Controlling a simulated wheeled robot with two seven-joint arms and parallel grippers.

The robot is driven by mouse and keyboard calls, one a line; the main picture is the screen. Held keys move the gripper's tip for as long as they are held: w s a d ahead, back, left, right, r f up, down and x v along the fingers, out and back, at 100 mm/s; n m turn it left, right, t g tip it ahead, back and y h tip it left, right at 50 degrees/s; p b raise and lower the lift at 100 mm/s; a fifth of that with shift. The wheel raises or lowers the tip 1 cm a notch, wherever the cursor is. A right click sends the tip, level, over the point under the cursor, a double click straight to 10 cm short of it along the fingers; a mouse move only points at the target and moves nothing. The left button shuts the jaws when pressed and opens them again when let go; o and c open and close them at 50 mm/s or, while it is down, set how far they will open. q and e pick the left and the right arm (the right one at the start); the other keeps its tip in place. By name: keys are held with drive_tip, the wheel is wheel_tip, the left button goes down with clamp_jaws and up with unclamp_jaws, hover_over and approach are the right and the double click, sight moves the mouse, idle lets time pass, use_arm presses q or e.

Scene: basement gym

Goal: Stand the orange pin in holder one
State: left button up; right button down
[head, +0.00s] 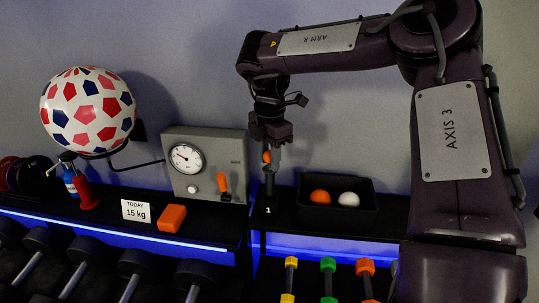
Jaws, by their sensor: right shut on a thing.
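My right gripper (271,146) points down over the shelf and is shut on the orange pin (266,156). Only a small orange part of the pin shows between the fingers; the rest is hidden. Directly below is holder one (269,187), a dark upright post on the shelf with a white "1" on the shelf edge under it. The pin is above or at the holder's top; I cannot tell whether they touch. My left gripper is not in view.
A black tray (371,206) with an orange ball (320,197) and a white ball (348,199) stands right of the holder. A grey gauge box (207,150) with an orange lever stands left. An orange block (172,218) and a sign (136,211) are further left.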

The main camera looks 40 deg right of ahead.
sight(270, 172)
drive_tip(key=shift+f+b, duration=1.7)
drive_tip(key=shift+f, duration=0.75)
drive_tip(key=c, duration=1)
unclamp_jaws()
drive_tip(key=shift+o, duration=0.2)
